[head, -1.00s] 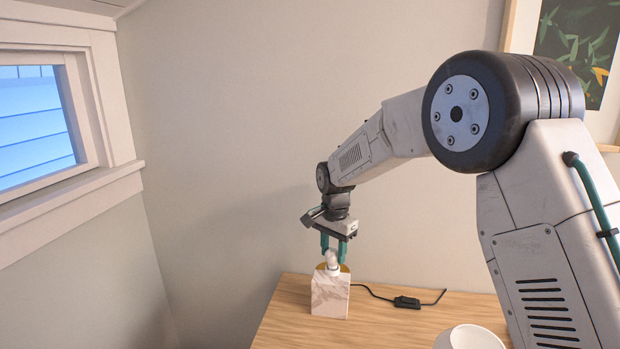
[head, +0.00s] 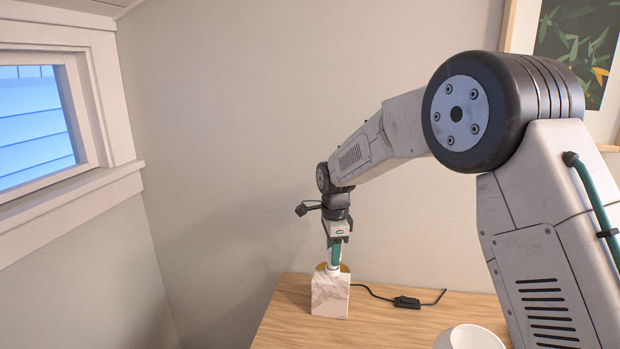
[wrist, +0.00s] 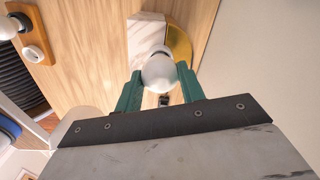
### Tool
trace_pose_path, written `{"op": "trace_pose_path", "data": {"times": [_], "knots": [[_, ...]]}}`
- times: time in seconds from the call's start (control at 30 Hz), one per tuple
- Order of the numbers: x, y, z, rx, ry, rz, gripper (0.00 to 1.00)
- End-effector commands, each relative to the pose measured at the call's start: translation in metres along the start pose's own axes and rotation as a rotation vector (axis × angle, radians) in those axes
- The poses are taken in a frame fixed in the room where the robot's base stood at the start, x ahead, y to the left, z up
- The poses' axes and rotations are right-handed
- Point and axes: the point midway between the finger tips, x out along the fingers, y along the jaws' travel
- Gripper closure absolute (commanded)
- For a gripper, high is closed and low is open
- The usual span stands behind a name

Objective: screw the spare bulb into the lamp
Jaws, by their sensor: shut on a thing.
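The lamp is a white marble block (head: 330,296) with a brass disc (head: 344,268) on it, standing on the wooden cabinet top. In the wrist view the marble block (wrist: 147,35) and brass disc (wrist: 179,46) show behind the bulb. My gripper (head: 335,258) is directly above the lamp, pointing down. Its green fingers are shut on a white bulb (wrist: 159,72), which sits upright at the top of the lamp. The bulb's base and the socket are mostly hidden, so I cannot tell how far it is seated.
A wooden holder (wrist: 36,36) with another white bulb (wrist: 8,27) lies at the upper left of the wrist view. A white round container (head: 470,338) stands at the front. A black cord with a switch (head: 407,302) runs right from the lamp. The wall is close behind.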

Motion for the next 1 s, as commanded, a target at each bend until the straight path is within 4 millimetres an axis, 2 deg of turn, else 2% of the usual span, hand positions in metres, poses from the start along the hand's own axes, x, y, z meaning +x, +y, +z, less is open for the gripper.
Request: {"op": "trace_pose_path", "data": {"times": [0.03,0.1,0.43,1.0], "knots": [[0.0008,0.0009,0.0003,-0.001,0.0,0.003,0.53],[0.0007,0.0007,0.0003,-0.001,0.0,0.003,0.36],[0.0003,0.0002,-0.0003,-0.044,0.0,0.001,0.36],[0.0,-0.0001,-0.0008,-0.921,-0.001,0.0,0.36]]}}
